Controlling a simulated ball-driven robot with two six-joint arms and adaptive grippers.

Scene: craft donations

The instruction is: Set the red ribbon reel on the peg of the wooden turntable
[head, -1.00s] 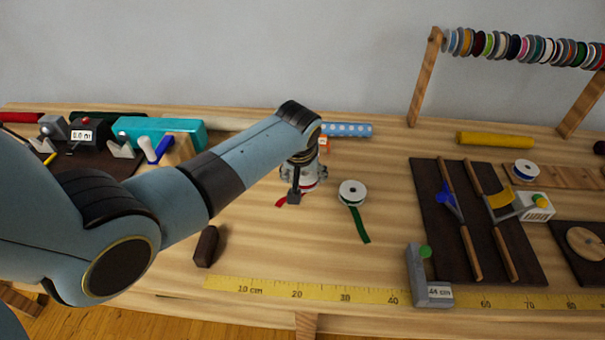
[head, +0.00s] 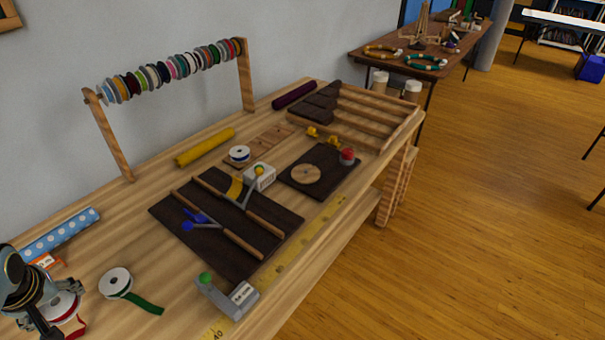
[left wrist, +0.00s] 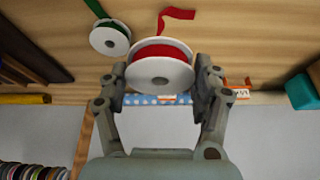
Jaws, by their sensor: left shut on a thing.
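The red ribbon reel (left wrist: 160,72), with white flanges and a loose red tail, sits between the fingers of my left gripper (left wrist: 161,80) in the left wrist view. The gripper is shut on it. In the head view my left gripper (head: 44,318) and the reel (head: 64,304) are at the bottom left corner, partly hidden by my arm. I cannot tell whether the reel touches the table. The wooden turntable (head: 305,175) is a pale disc on a dark board, far to the right; its peg is too small to make out clearly. My right gripper is not in view.
A green ribbon reel (head: 116,282) lies just right of my gripper. A dark board with rails (head: 226,222), a grey stop with a green knob (head: 228,295) and a white box (head: 260,176) lie between gripper and turntable. A spool rack (head: 247,75) stands behind.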

